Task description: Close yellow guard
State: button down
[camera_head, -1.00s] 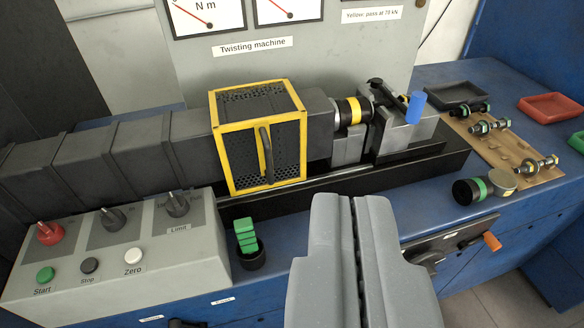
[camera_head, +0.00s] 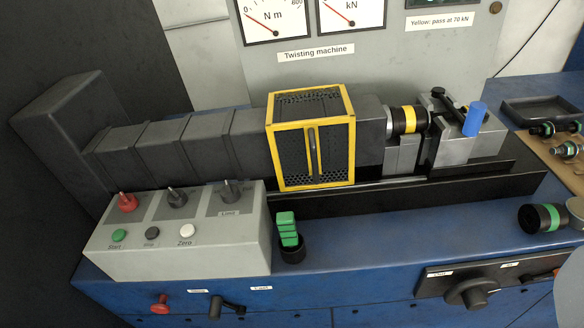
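The yellow guard (camera_head: 312,182) is a yellow-framed box with dark mesh panels and an upright dark handle (camera_head: 313,150) on its front. It sits around the dark grey shaft housing of the twisting machine. A dark specimen with a yellow band (camera_head: 408,119) lies to the right of the guard, uncovered, between the housing and a grey clamp block (camera_head: 470,145). Of my gripper, at most a pale grey sliver shows at the lower right edge. Its fingertips are out of frame, and it is well away from the guard.
A control box (camera_head: 180,245) with knobs and buttons stands at front left. A black cup (camera_head: 292,249) with green pieces stands beside it. A green-banded dark cylinder (camera_head: 541,217) lies at right. The clamp has a blue handle (camera_head: 475,118).

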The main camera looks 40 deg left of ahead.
aim_at(311, 134)
jog(key=u, duration=0.05)
jog(key=k, duration=0.9)
jog(key=u, duration=0.55)
jog(key=i, duration=1)
jog(key=z, duration=0.05)
